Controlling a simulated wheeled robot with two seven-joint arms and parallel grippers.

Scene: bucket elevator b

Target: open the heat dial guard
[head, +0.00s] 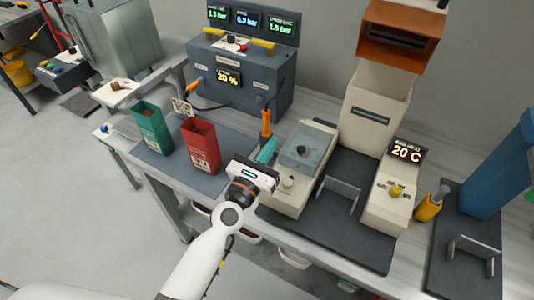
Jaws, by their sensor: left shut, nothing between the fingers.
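A clear, greenish guard (317,140) sits down over a dark dial on top of the beige box (290,205), left of the black mat. The guard looks closed. A small pale knob (287,183) is on the same box in front of it. My left gripper (267,151) is just left of the guard, its teal fingers shut and empty. I cannot tell whether the fingertips touch the guard. My right gripper is not in view.
A red bin (200,147) and a green bin (152,128) stand left of my gripper. An orange-handled tool (266,124) stands behind it. A beige tower (375,112) rises behind the box. A 20 C display (406,151) and yellow knob (396,190) are right.

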